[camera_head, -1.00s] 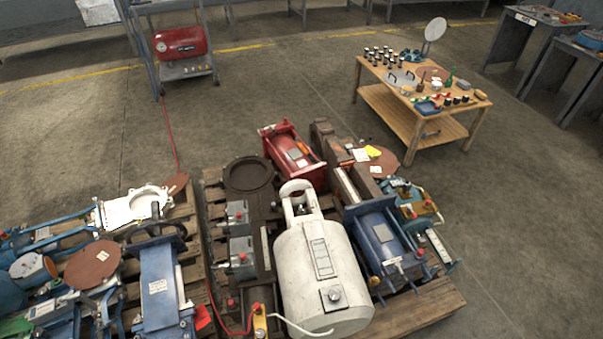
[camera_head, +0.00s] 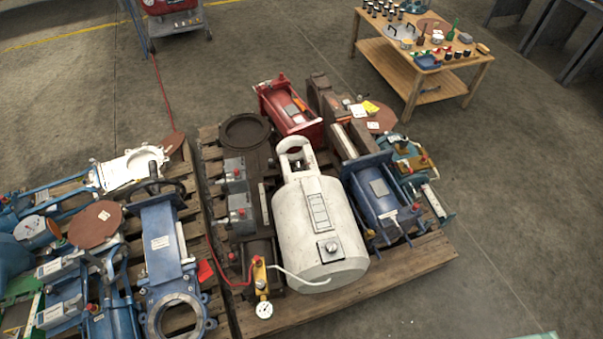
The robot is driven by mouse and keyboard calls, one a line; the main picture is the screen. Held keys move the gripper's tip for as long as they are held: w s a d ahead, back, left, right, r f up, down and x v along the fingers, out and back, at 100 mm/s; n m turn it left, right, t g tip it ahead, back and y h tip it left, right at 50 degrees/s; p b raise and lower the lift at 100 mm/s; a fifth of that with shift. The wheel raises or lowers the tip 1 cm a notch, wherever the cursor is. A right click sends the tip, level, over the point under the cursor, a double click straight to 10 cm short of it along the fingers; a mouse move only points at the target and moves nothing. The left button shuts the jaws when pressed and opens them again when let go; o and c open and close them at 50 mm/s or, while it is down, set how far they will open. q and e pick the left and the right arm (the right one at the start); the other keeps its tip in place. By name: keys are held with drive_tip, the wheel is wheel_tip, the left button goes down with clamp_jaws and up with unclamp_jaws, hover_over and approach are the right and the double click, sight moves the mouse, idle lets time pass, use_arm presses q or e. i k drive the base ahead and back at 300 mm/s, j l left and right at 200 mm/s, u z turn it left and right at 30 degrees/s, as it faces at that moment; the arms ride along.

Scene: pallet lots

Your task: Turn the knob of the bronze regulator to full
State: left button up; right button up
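A bronze-yellow regulator (camera_head: 260,276) stands at the front of the middle pallet, left of the white tank's lower end. A small red knob (camera_head: 257,259) sits on its top, and a round white gauge (camera_head: 264,310) is at its lower end. A red hose and a white hose meet it. The knob's setting is too small to read. Neither of my grippers is in view.
The white tank (camera_head: 318,230) lies on the middle pallet (camera_head: 400,267) among blue, red and brown machines. A left pallet holds blue valves (camera_head: 160,245). A wooden table (camera_head: 390,58) with small items stands at the back right. Floor is clear at front right (camera_head: 520,220).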

sight(260, 285)
drive_tip(key=k+j, duration=0.6)
drive_tip(key=k, duration=0.15)
